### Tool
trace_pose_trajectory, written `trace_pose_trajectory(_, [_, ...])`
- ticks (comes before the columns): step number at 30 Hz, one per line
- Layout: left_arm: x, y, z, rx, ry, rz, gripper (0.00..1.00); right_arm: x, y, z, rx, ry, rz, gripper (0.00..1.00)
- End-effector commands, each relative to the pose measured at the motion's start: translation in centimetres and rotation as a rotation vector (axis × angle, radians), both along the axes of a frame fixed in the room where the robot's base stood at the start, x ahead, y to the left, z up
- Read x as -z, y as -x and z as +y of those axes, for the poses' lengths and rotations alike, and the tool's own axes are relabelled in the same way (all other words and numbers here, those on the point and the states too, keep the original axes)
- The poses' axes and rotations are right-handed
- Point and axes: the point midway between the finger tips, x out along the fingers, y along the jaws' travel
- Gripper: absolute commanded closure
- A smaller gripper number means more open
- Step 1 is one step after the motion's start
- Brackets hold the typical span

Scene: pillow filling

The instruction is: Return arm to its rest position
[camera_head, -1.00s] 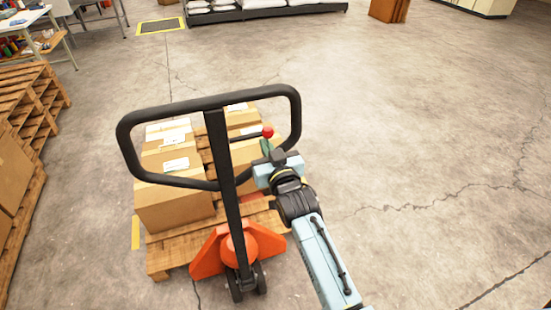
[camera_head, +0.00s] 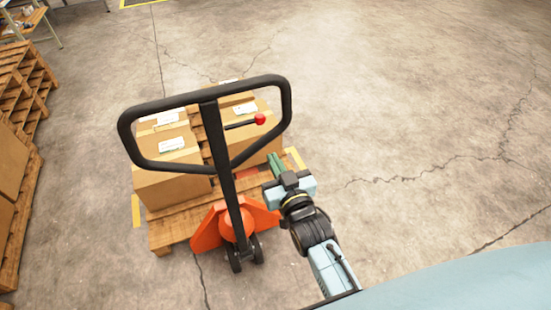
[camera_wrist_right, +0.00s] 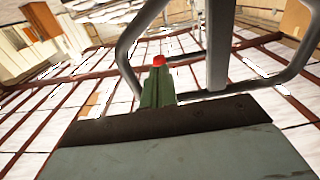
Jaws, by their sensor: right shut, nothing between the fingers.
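My right arm comes in from the lower right in the head view. Its right gripper (camera_head: 275,163) is shut and empty, just right of the pallet jack's black handle (camera_head: 283,110) and below the red knob (camera_head: 260,118) on its lever. A gap shows between the fingertips and the knob. In the right wrist view the green fingers (camera_wrist_right: 157,88) lie together, with the red knob (camera_wrist_right: 159,60) appearing just past their tips and the grey handle loop (camera_wrist_right: 130,75) around that area. My left gripper is not in view.
An orange pallet jack (camera_head: 208,232) is at a wooden pallet (camera_head: 160,235) carrying several cardboard boxes (camera_head: 172,185). Stacked pallets (camera_head: 22,85) and boxes stand along the left edge. The cracked concrete floor (camera_head: 430,110) to the right is open.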

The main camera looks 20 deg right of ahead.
Motion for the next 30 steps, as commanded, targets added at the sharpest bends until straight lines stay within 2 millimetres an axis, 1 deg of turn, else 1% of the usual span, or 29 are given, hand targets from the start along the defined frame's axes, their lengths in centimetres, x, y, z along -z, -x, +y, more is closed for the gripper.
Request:
trace_pose_trajectory(14, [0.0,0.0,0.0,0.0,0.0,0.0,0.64,0.1,0.1,0.0,0.0,0.001,0.0,1.0])
trace_pose_trajectory(17, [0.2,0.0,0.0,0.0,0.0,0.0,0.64,0.9,0.2,0.1,-0.004,0.002,0.015,1.0])
trace_pose_trajectory(20, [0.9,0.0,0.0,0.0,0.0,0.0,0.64,4.4,0.6,0.5,-0.021,0.006,0.077,1.0])
trace_pose_trajectory(22, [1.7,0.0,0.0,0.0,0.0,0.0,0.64,8.5,1.4,0.9,-0.04,0.012,0.152,1.0])
trace_pose_trajectory(23, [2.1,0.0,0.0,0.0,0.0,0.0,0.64,10.6,1.8,1.1,-0.049,0.015,0.192,1.0])
trace_pose_trajectory(24, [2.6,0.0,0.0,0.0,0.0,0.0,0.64,13.6,2.6,1.3,-0.061,0.018,0.247,1.0])
trace_pose_trajectory(26, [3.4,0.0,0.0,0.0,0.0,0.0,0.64,18.1,4.1,1.5,-0.079,0.027,0.336,1.0])
trace_pose_trajectory(27, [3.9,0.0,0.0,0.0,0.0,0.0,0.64,21.0,5.2,1.6,-0.09,0.032,0.395,1.0])
trace_pose_trajectory(29, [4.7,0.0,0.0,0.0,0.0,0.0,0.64,25.2,7.2,1.5,-0.105,0.042,0.482,1.0])
trace_pose_trajectory(30, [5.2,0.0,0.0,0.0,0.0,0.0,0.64,28.0,8.6,1.4,-0.114,0.049,0.541,1.0])
